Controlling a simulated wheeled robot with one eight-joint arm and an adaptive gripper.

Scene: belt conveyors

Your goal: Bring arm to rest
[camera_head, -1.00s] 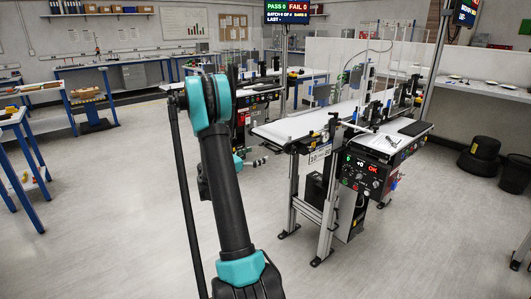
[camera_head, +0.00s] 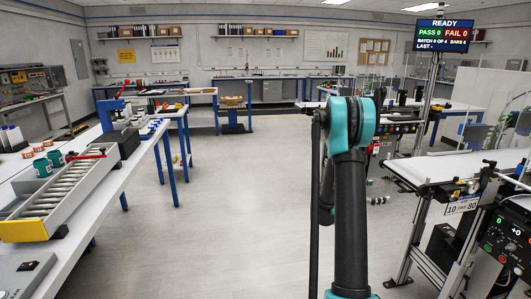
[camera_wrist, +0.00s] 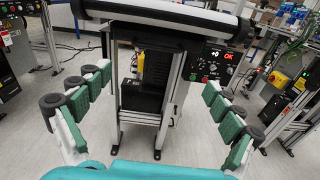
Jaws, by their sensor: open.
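My gripper (camera_wrist: 158,84) is open and empty in the wrist view. Its two green-padded fingers stand wide apart on the left and right, with nothing between the pads. Beyond them stands a belt conveyor frame with a control box, apart from the fingers. In the head view my black and teal arm rises in the middle over open floor. Most of my gripper is hidden behind the arm there.
At right in the head view is a white belt conveyor (camera_head: 445,168) with a control box (camera_head: 507,245). At left a long workbench (camera_head: 130,178) carries a roller tray (camera_head: 62,195). A status screen (camera_head: 443,36) hangs above. Grey floor (camera_head: 235,215) lies clear between them.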

